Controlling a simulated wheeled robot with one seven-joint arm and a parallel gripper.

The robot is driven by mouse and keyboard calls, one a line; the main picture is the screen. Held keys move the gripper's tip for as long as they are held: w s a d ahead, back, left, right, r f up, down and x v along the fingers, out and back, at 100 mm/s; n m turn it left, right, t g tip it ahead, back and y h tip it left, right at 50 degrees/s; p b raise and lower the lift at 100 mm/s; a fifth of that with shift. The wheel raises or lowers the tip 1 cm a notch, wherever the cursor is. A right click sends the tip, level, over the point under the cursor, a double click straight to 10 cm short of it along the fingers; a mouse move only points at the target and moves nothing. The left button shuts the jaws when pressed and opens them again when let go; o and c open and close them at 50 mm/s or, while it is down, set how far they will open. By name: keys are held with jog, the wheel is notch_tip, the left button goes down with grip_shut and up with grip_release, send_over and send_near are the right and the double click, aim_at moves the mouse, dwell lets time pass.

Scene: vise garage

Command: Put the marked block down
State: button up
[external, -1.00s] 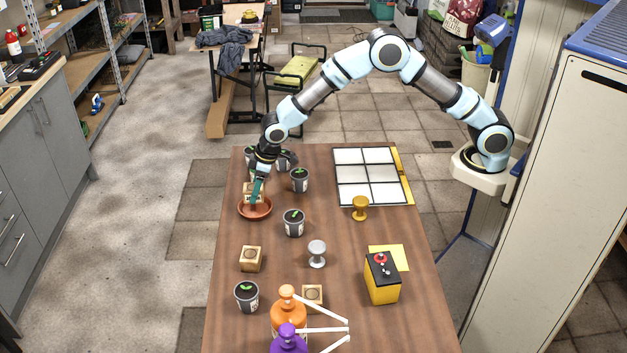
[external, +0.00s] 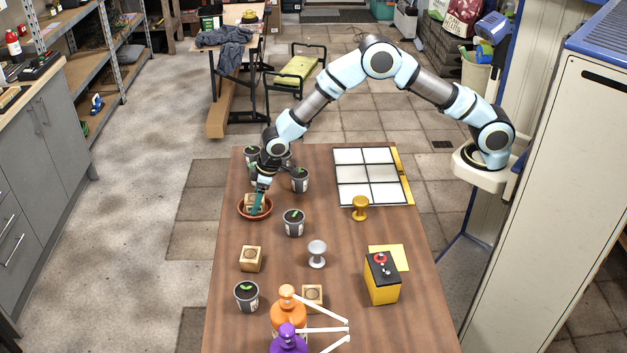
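My gripper (external: 258,207) points down over the reddish-brown round dish (external: 242,212) at the left of the table. A wooden block (external: 249,200) is between its teal fingers, low inside the dish. The fingers look shut on it; the near finger hides part of the block, and I cannot see a mark on it or whether it touches the dish's bottom. Two similar wooden blocks with a round mark on top stand nearer the camera, one at the left (external: 251,259) and one behind the orange bottle (external: 313,296).
Dark plant pots stand close by, one right of the dish (external: 293,223) and one behind it (external: 300,180). A silver goblet (external: 317,253), a gold goblet (external: 360,208), a yellow-black box (external: 382,279) and a white gridded panel (external: 370,177) stand farther right. Bottles (external: 288,312) fill the front.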

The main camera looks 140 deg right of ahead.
jog(key=shift+r, duration=0.5)
jog(key=b+v, duration=0.3)
jog(key=v, duration=0.8)
jog(key=s+a+r+n+y, duration=0.1)
jog(key=a+n, duration=0.1)
jog(key=a, duration=1.2)
jog(key=s+a+r+n, duration=0.1)
jog(key=s+a+n, duration=0.15)
jog(key=a, duration=1.15)
jog(key=s+a+f+n+g+y, duration=0.1)
jog(key=s+a+f+n, duration=0.1)
jog(key=s+a, duration=1)
jog(key=a+n, duration=0.1)
jog(key=a, duration=0.2)
jog(key=shift+s, duration=0.4)
